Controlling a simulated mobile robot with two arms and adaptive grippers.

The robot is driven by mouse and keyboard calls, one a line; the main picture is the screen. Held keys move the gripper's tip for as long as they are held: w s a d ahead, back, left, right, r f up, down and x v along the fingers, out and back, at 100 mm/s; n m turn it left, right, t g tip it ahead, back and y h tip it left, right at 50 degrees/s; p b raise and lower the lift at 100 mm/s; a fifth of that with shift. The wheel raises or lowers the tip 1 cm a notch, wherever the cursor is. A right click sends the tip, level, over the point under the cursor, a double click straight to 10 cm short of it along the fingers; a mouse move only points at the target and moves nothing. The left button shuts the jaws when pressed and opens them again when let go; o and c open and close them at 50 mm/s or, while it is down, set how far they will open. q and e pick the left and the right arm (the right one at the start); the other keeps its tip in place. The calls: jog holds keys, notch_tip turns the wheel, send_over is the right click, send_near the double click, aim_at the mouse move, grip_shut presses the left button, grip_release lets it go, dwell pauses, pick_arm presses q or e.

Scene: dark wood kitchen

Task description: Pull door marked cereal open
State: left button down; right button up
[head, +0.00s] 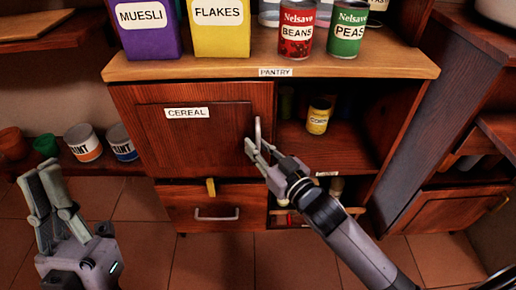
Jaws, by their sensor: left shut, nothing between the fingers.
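The door labelled CEREAL (187,139) is a reddish-brown wooden panel at the left of the pantry cabinet. It looks closed. Its upright metal handle (257,129) is near the right edge. My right gripper (257,147) is at the lower part of this handle, with its fingertips beside or around it. I cannot tell whether the fingers grip it. My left gripper (45,177) is shut and empty at the lower left, in front of the cabinet and well away from the door.
On the counter (190,69) stand a muesli box (148,28), a flakes box (221,27), a beans can (297,32) and a peas can (347,29). An open compartment with a yellow can (318,117) is right of the door. A drawer (213,207) is below. Paint cans (83,142) stand at left.

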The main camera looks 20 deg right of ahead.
jog(key=shift+w, duration=0.1)
jog(key=shift+c, duration=0.2)
grip_shut()
dwell(0.5)
